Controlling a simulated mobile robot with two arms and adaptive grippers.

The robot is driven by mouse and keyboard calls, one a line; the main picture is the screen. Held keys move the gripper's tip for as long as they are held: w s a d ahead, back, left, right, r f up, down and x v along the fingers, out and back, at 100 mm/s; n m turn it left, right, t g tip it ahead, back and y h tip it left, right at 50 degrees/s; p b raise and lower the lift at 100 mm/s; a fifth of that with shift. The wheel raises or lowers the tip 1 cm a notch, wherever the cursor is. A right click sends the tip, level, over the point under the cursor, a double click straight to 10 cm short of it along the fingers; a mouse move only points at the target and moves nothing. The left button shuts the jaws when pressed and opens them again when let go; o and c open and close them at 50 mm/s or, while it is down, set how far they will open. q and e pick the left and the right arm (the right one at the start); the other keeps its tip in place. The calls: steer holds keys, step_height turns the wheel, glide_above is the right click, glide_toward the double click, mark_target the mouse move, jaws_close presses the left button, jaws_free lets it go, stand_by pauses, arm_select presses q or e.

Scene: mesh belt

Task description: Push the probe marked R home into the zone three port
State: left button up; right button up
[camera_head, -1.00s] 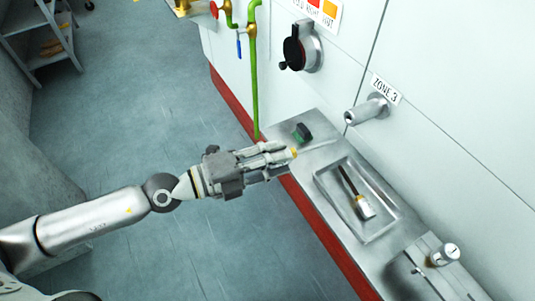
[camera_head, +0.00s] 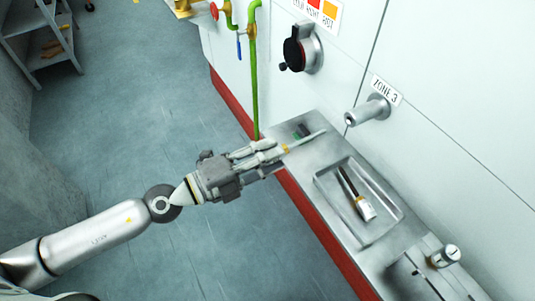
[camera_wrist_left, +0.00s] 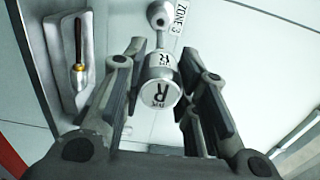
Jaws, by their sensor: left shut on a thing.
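My left gripper (camera_head: 277,152) is shut on the probe, in front of the bench edge. In the left wrist view the probe's round end marked R (camera_wrist_left: 161,93) sits between the fingers (camera_wrist_left: 163,108). The zone three port (camera_head: 366,111) is a metal tube on the white wall beside the ZONE 3 label (camera_head: 386,89). In the wrist view the port (camera_wrist_left: 159,14) is beyond the probe. My right gripper is not in view.
A metal bench (camera_head: 322,155) runs below the port. A dial (camera_head: 300,48) and a green pipe (camera_head: 254,85) are further left.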

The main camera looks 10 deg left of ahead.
mark_target(290, 146)
arm_select(q)
steer(key=shift+a+b, duration=0.1)
steer(key=shift+b, duration=0.3)
steer(key=p+x, duration=0.3)
steer(key=shift+r, duration=0.2)
steer(key=shift+p+x, duration=0.5)
steer(key=shift+x, duration=0.85)
steer(key=shift+f, duration=0.2)
steer(key=shift+p, duration=0.3)
